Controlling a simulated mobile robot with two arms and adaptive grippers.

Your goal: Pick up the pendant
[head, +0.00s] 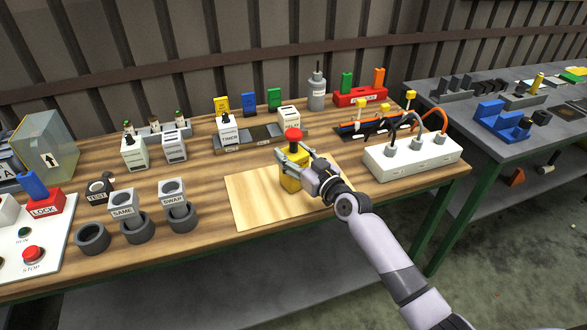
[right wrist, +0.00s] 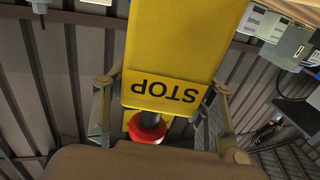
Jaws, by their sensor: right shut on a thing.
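The pendant (head: 290,184) is a yellow box with a red mushroom button on top, upright over the light wooden board (head: 248,205) in the head view. My right gripper (head: 293,156) is shut on its upper part, just below the button, with a finger on either side. In the right wrist view the yellow pendant (right wrist: 180,45) appears upside down between the fingers, with a STOP label and the red button near the palm. I cannot tell whether its base touches the board. My left gripper is not in view.
A white socket block (head: 412,158) with plugs and cables stands right of the pendant. Behind are a grey tray (head: 262,134) with labelled modules and a red holder (head: 360,97). The board is otherwise bare.

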